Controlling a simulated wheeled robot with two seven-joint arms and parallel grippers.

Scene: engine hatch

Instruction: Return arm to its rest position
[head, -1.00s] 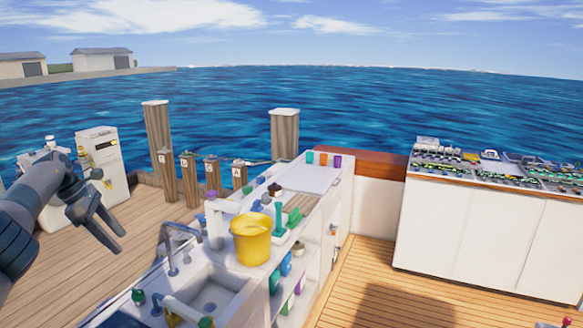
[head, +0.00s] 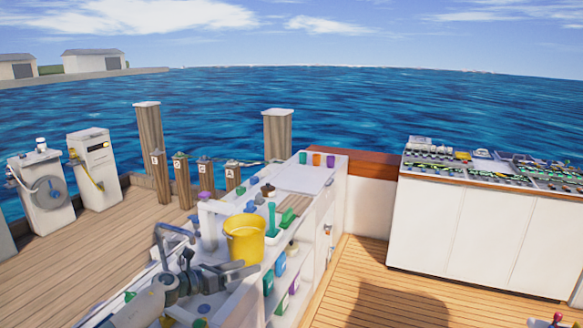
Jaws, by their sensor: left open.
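My left arm (head: 150,303) comes in low from the bottom left, over the sink end of the white counter. My left gripper (head: 243,271) is open and empty. Its fingers point right, just in front of the yellow bucket (head: 245,240) in the picture; I cannot tell whether they touch it. The arm and gripper hide much of the sink and part of the faucet (head: 165,238). My right gripper is not in view. No engine hatch can be made out.
The white counter holds a green-handled tool (head: 271,218), small coloured cups (head: 316,159) and other small items. A white cabinet (head: 470,235) with many parts on top stands at the right. Wooden deck (head: 365,285) between them is clear. Dock posts (head: 277,136) stand behind.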

